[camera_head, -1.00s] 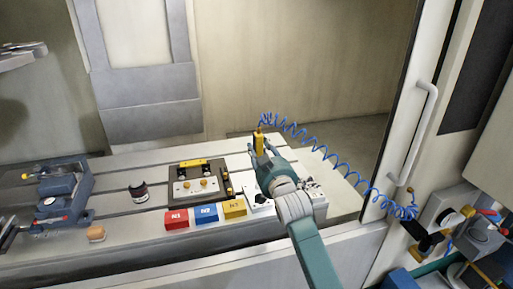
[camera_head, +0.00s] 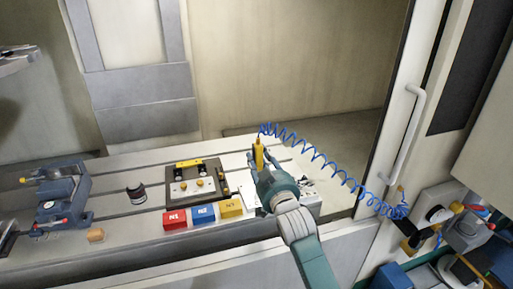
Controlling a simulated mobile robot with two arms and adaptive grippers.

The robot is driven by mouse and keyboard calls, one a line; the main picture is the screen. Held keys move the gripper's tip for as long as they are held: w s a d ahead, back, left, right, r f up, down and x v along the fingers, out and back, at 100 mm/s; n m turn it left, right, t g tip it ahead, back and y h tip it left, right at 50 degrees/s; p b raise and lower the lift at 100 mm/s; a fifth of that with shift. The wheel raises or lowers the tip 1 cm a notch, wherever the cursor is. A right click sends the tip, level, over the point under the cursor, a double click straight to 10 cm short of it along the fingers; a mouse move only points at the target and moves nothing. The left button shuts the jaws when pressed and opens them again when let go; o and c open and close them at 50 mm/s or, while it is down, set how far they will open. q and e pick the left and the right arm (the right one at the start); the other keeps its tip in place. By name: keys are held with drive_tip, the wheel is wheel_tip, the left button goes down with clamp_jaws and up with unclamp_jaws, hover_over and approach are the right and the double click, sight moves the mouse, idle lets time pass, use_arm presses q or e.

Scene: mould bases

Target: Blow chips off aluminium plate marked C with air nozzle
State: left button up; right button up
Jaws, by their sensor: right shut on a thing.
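My right gripper (camera_head: 261,166) is shut on the yellow air nozzle (camera_head: 259,154), which stands roughly upright in it. A coiled blue hose (camera_head: 328,165) runs from the nozzle's top to the machine's right side. Below and right of the gripper, a pale metal plate (camera_head: 308,197) with dark specks on and around it lies on the machine table. My gripper and forearm hide much of it, and I cannot read a C mark. The nozzle is above the table; I cannot tell its exact gap to the plate. My left gripper is not in view.
Red (camera_head: 174,219), blue (camera_head: 203,214) and yellow (camera_head: 230,208) blocks stand along the front of the slotted table. Behind them is a dark-framed fixture (camera_head: 213,165). The door handle (camera_head: 408,140) is right.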

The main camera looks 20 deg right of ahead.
drive_tip(key=s+p, duration=0.5)
drive_tip(key=s, duration=0.9)
drive_tip(key=shift+s+d+r+p, duration=0.15)
drive_tip(key=shift+d+r+p, duration=0.1)
drive_tip(key=shift+r+p, duration=0.2)
drive_tip(key=s+f+b, duration=0.3)
drive_tip(key=s+b, duration=0.5)
drive_tip(key=s, duration=0.4)
drive_tip(key=shift+a+h, duration=0.3)
drive_tip(key=shift+f, duration=0.1)
